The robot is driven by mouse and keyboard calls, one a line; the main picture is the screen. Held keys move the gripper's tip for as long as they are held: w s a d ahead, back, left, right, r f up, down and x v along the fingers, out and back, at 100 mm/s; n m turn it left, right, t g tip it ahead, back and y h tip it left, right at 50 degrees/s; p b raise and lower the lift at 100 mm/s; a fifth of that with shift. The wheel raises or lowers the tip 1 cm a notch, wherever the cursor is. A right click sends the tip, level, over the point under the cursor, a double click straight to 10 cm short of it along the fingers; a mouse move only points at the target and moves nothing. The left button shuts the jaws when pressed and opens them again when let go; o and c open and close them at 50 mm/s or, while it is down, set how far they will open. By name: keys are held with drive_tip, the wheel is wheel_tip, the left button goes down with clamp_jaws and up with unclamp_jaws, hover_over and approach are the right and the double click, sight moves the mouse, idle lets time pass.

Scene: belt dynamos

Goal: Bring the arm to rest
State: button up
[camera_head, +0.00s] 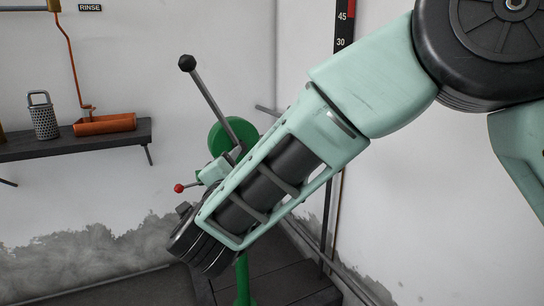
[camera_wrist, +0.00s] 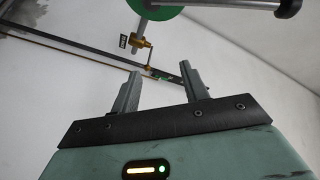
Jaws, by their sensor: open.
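My gripper (camera_wrist: 160,92) shows in the wrist view with its two grey fingers apart and nothing between them. In the head view my pale green arm reaches down from the upper right to the middle, and its dark wrist end is at the lower left of the arm. The gripper fingers cannot be made out in that view. The wrist view tilts up toward white walls.
A green machine (camera_head: 222,138) with a black-knobbed lever (camera_head: 207,95) and a red-knobbed handle (camera_head: 179,188) stands behind my arm, partly hidden by it.

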drive_tip(key=s+a+f+n+g+y, duration=0.1)
drive_tip(key=s+f+n+g+y, duration=0.4)
drive_tip(key=s+n+g+y, duration=0.75)
drive_tip(key=s+d+f+n+g+h, duration=0.3)
drive_tip(key=s+d+f+n+h, duration=0.1)
drive_tip(key=s+d, duration=0.55)
drive_tip(key=s+d+f+n+g+h, duration=0.3)
drive_tip(key=s+d+f+h, duration=0.15)
drive_tip(key=s+d, duration=0.5)
wheel_tip(320, 180, up, 27)
drive_tip(key=w+d+p, duration=0.1)
drive_tip(key=d+p, duration=0.1)
drive_tip(key=p, duration=2.4)
drive_tip(key=shift+w+h, duration=0.2)
drive_tip(key=shift+h, duration=0.2)
drive_tip(key=shift+a+f, duration=0.1)
drive_tip(key=shift+f, duration=0.05)
